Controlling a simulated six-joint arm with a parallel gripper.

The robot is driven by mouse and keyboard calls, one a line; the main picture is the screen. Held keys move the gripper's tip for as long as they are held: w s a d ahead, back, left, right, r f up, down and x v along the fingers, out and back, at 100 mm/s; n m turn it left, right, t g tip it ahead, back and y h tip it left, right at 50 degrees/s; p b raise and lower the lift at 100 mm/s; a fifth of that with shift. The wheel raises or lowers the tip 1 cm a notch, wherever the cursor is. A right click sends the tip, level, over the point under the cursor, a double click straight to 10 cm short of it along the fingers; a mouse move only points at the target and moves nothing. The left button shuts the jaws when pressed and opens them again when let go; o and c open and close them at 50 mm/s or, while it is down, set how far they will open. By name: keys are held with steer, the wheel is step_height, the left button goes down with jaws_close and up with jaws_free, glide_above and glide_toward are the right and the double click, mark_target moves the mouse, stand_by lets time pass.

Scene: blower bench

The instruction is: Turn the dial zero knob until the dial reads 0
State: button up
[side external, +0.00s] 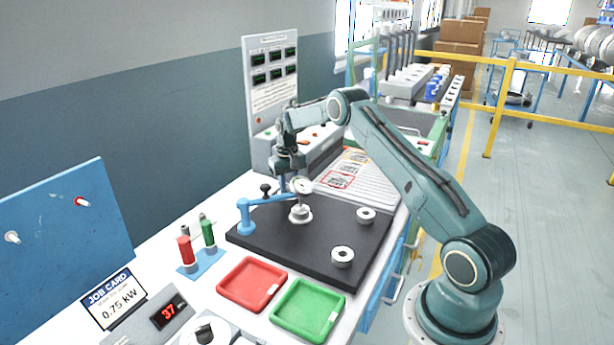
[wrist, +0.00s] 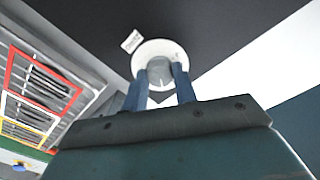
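The dial (side external: 302,186) is a small round white gauge above a pale flanged part on the black plate. Its needle and reading are too small to make out. In the wrist view, a grey round knob (wrist: 159,70) stands on a white disc (wrist: 152,49) with a small white tag beside it. I take it for the zero knob; I cannot pick it out in the side view. My gripper (side external: 283,187) points down just behind the dial. In the wrist view its two blue fingers (wrist: 160,78) stand on either side of the knob. I cannot tell whether they press on it.
A blue stand (side external: 246,215) reaches toward the dial. Two pale rings (side external: 366,215) (side external: 342,256) lie on the black plate (side external: 270,245). Red (side external: 238,297) and green (side external: 289,322) trays sit in front. A control panel (side external: 270,90) rises behind.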

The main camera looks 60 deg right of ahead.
steer(key=shift+c, duration=1.2)
steer(key=shift+m, duration=3)
steer(key=o, duration=1)
steer(key=shift+r, duration=0.15)
